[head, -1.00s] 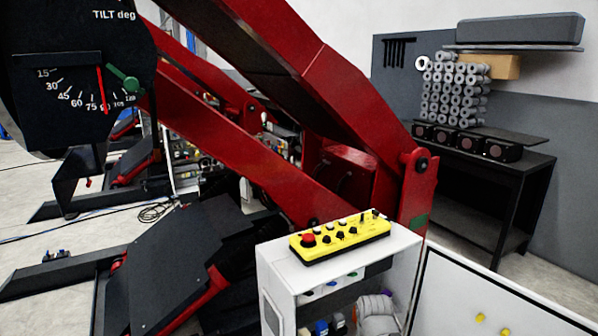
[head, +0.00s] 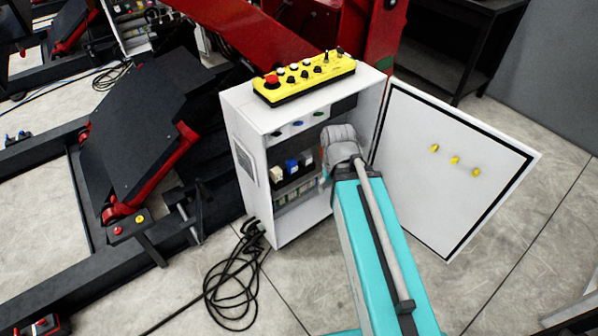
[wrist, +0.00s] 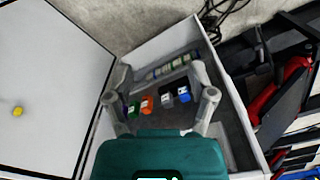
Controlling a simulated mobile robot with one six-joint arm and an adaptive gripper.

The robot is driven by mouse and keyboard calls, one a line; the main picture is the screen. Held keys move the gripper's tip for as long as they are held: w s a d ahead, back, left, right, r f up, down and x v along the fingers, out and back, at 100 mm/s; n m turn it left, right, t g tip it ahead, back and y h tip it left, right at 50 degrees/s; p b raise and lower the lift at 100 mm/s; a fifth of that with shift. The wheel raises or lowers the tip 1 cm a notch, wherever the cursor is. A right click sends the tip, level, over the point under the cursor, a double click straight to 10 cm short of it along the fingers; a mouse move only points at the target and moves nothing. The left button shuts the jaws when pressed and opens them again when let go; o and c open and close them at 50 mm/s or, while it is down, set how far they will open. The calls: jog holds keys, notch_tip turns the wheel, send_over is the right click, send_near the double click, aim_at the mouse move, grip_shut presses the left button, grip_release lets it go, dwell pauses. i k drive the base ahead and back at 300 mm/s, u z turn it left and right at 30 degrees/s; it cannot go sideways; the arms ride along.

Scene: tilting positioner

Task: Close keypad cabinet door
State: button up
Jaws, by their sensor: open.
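The white cabinet (head: 256,188) stands open, with its interior facing the front. Its white door (head: 450,170) is swung wide to the right, its inner face bordered by a black seal and carrying yellow knobs. In the wrist view the door (wrist: 50,85) fills the left side. My gripper (wrist: 158,100) is open and empty, its two fingers apart in front of the cabinet interior; coloured components show between and beyond them. In the head view my arm covers part of the opening and hides the fingertips. Whether a finger touches the cabinet cannot be told.
A yellow pendant with a red button (head: 304,77) lies on the cabinet top. Black cables (head: 232,290) coil on the floor at its left. A red-and-black positioner (head: 130,150) stands left and behind. Floor right of the door is mostly clear.

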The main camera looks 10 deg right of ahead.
aim_at(446, 172)
jog(key=z, duration=1.85)
jog(key=i, duration=0.75)
jog(key=u, duration=0.75)
